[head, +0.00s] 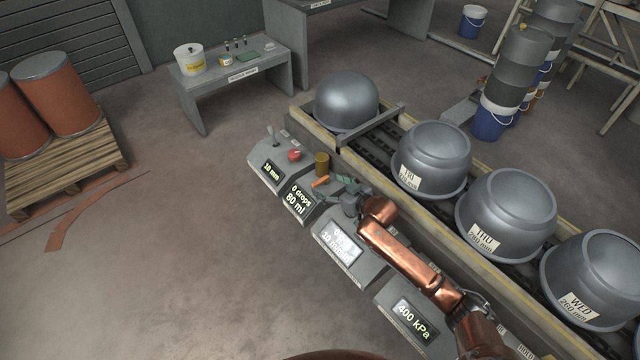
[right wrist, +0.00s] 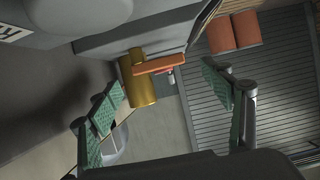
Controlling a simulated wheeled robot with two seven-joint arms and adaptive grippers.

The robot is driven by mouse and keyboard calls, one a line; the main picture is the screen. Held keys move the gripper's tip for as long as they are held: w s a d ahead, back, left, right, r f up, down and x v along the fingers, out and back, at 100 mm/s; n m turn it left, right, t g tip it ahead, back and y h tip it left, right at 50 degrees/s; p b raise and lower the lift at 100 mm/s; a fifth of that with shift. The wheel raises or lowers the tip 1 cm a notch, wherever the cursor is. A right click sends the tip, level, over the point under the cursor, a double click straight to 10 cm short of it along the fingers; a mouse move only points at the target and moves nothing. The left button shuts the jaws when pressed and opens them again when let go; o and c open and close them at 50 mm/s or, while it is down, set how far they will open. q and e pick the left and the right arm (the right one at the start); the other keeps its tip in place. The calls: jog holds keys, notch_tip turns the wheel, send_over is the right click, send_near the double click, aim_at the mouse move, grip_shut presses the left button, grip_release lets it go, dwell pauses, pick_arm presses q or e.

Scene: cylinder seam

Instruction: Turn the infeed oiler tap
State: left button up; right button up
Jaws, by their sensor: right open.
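The infeed oiler is a brass cylinder (head: 322,163) on a grey console, with a short orange tap lever (head: 320,181) beside it. Its display (head: 298,198) reads 0 drops, 80 ml. My right gripper (head: 349,183) is just right of the lever in the head view, its green-padded fingers spread and empty. In the right wrist view the orange lever (right wrist: 160,64) and the brass cylinder (right wrist: 138,82) lie ahead, between the lines of the two open fingers (right wrist: 162,98). I see no contact with the lever. My left gripper is not in view.
A red knob (head: 294,155) and a small grey lever (head: 272,135) stand left of the oiler. Large steel vessels (head: 431,160) line the conveyor behind.

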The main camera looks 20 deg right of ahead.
aim_at(322, 181)
jog(key=shift+b+x, duration=0.3)
jog(key=shift+x, duration=0.85)
jog(key=shift+w+f, duration=0.2)
jog(key=shift+w, duration=0.15)
jog(key=shift+c, duration=0.2)
